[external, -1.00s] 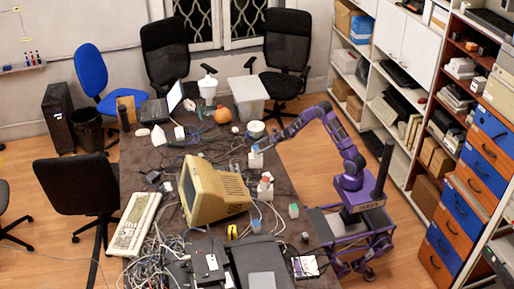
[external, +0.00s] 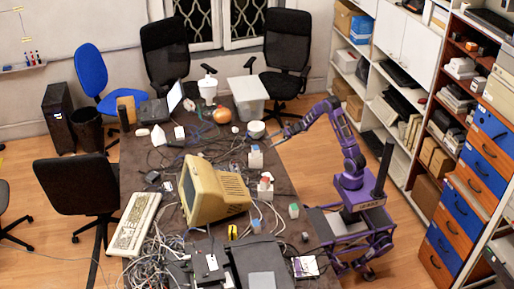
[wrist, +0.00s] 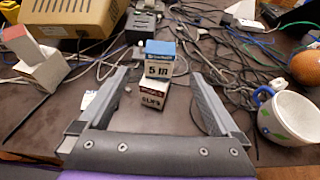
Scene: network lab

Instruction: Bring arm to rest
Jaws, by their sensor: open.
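My gripper (external: 279,137) is over the right edge of the cluttered table in the external view, at the end of my purple arm (external: 330,115). In the wrist view the two grey fingers (wrist: 158,78) are spread wide with nothing held. A small blue-and-white box (wrist: 160,60) marked "5 m" stands on a white box (wrist: 152,95). This stack shows between the fingers but farther off. In the external view the stack (external: 256,160) stands apart from my gripper, below and left of it.
A white mug (wrist: 290,117) with a blue handle is right of the fingers, near an orange pumpkin (wrist: 306,67). Another small box stack (external: 265,187), a beige monitor (external: 215,193) and many cables crowd the table (external: 150,180).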

